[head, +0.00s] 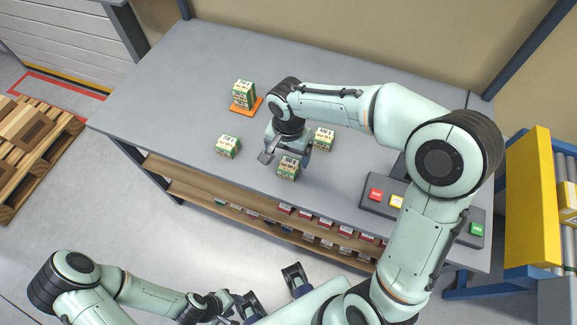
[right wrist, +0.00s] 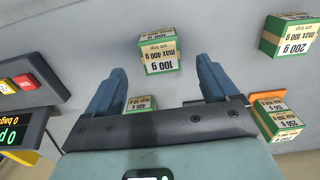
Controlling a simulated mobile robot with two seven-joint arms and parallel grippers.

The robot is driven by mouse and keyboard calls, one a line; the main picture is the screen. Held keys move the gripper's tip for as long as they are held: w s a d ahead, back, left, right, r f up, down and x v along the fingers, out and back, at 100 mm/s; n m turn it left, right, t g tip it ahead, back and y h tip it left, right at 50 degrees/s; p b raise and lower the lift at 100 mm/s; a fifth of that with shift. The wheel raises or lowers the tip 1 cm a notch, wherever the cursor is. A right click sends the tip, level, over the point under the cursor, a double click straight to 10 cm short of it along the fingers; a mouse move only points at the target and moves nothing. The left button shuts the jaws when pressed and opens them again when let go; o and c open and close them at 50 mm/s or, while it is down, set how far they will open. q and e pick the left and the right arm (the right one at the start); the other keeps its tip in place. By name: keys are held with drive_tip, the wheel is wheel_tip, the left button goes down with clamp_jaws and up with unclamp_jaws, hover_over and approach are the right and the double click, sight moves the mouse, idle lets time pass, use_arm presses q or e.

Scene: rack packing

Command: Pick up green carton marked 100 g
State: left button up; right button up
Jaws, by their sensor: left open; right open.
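The green carton marked 100 g (right wrist: 160,55) stands on the table in the right wrist view, beyond the fingertips and between their lines. In the head view it is the carton nearest the table's front edge (head: 288,170). My right gripper (head: 286,157) is open and empty, close above and behind this carton; in the right wrist view its blue fingers (right wrist: 160,82) are spread wide, with no contact visible. My left gripper (head: 272,293) is open and empty, low in front of the table.
Similar cartons stand nearby: one marked 200 g (right wrist: 288,38) to the head view's left, one (head: 323,138) right of the gripper, and a taller stack (head: 243,94) on an orange mat (head: 257,106). A button panel (head: 367,205) lies right. The table's left part is clear.

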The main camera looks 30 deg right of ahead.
sight(289, 164)
drive_tip(key=shift+w+f, duration=0.1)
drive_tip(key=shift+f, duration=0.65)
drive_tip(key=f, duration=0.5)
drive_tip(key=shift+d+f, duration=0.1)
drive_tip(key=shift+d, duration=0.1)
drive_tip(key=c, duration=1.1)
drive_tip(key=shift+w, duration=0.1)
